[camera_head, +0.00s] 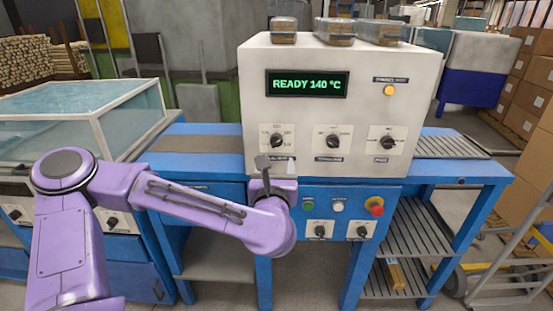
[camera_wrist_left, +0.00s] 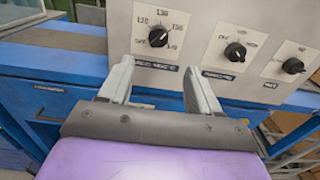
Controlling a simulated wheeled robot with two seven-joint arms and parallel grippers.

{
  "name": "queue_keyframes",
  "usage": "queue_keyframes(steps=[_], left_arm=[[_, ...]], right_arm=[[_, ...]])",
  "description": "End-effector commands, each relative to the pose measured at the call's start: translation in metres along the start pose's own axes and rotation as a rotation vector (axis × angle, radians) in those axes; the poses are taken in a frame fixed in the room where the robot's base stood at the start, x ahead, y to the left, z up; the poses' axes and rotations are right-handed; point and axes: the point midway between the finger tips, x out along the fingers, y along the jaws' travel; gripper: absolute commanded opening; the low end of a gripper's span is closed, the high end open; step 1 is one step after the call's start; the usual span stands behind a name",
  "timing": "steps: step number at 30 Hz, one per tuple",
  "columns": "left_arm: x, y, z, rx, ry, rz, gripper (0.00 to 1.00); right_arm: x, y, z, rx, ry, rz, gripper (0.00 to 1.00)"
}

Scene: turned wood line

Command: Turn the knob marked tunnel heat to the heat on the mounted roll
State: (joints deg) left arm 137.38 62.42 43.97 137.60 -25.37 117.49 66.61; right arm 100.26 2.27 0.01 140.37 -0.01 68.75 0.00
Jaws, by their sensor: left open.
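A grey-white control cabinet (camera_head: 255,110) carries three black knobs on white plates. The left knob (camera_head: 277,140) has a scale with several numbers and a dark label strip below it, too blurred to read surely. The same knob shows in the left wrist view (camera_wrist_left: 158,37), ahead of the fingers; I cannot tell its exact setting. My left gripper (camera_head: 277,167) is just below this knob's plate, in front of the cabinet. In the left wrist view its two fingers (camera_wrist_left: 158,68) stand apart with nothing between them. I cannot make out a mounted roll. My right gripper is out of view.
The green display (camera_head: 307,84) reads READY 140 °C. The middle knob (camera_head: 333,141) and right knob (camera_head: 388,143) sit beside the left one. A red stop button (camera_head: 375,205) and smaller knobs are on the blue panel below. Clear-topped boxes stand on the cabinet.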

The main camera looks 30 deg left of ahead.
Motion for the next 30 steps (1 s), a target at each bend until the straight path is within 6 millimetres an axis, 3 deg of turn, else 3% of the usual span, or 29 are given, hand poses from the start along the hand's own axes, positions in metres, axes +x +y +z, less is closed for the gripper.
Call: queue_keyframes(steps=[3, 15, 26, 28, 30], left_arm=[[0.013, 0.005, 0.009, -0.047, -0.008, 0.019, 0.63], [0.094, 0.005, 0.008, -0.035, -0.006, 0.015, 0.63], [0.105, 0.005, 0.005, -0.034, -0.005, 0.012, 0.63], [0.105, 0.005, 0.005, -0.034, -0.005, 0.012, 0.47], [0.105, 0.005, 0.005, -0.034, -0.005, 0.012, 0.24]], right_arm=[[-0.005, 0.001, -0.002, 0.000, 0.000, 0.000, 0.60], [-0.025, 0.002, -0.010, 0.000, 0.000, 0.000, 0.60], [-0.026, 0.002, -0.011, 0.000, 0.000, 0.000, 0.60], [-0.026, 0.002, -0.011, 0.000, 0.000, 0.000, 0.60], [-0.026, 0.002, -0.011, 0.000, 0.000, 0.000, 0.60]])
